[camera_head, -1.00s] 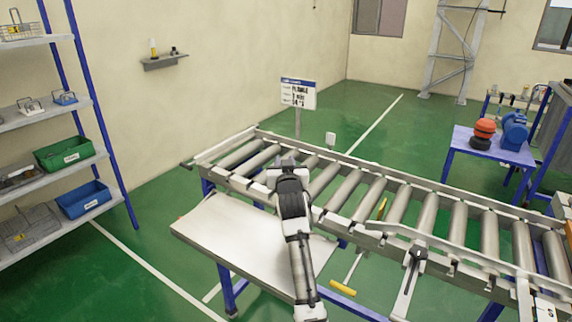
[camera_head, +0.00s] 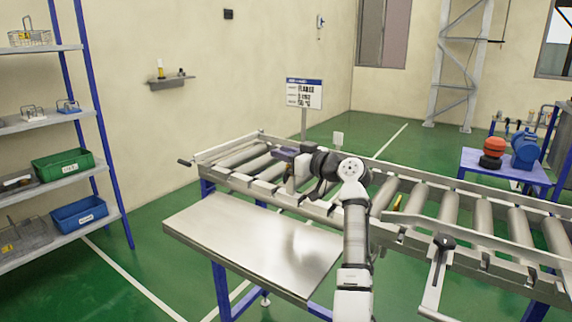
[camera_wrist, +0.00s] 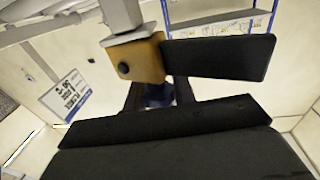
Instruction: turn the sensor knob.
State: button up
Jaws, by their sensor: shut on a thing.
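In the wrist view a tan sensor block (camera_wrist: 148,60) with a round black button hangs under a grey metal bracket (camera_wrist: 122,14). A black flat bar (camera_wrist: 222,58) sticks out to its right. My gripper (camera_wrist: 158,96) is just below the block, its two dark fingers either side of a small dark-blue piece that looks like the sensor knob (camera_wrist: 159,93). It is shut on this piece, mostly hidden by the fingers and my black gripper body. In the head view my gripper (camera_head: 303,168) is at the conveyor's near rail, pointing left; the knob is hidden there.
The roller conveyor (camera_head: 450,205) runs from left to right behind my arm. A bare metal table (camera_head: 240,240) stands in front of it. A sign (camera_head: 304,93) stands behind. Shelving (camera_head: 40,125) with bins is at the left, and a blue table (camera_head: 505,165) at the far right.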

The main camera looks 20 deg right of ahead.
jog(key=n+g+y+p, duration=0.1)
jog(key=y, duration=0.1)
jog(key=n+g+y+p, duration=0.1)
jog(key=n+g+y, duration=0.1)
jog(key=shift+s+a+r, duration=0.15)
jog(key=shift+o, duration=0.4)
jog(key=n+g+p, duration=0.1)
jog(key=p, duration=0.1)
jog(key=g+y+p, duration=0.1)
jog(key=shift+d+r+n+p, duration=0.2)
jog(key=shift+r+n+p, duration=0.05)
jog(key=shift+n+p, duration=0.15)
jog(key=shift+s+a+f+n+g+y+p, duration=0.1)
jog(key=shift+s+a+n+g+y+p, duration=0.1)
jog(key=shift+n+g+y+p, duration=0.55)
jog(key=shift+c, duration=0.4)
jog(key=shift+f+p, duration=0.25)
jog(key=shift+p, duration=0.1)
jog(key=o, duration=1)
jog(key=shift+a, duration=0.1)
jog(key=shift+f, duration=0.1)
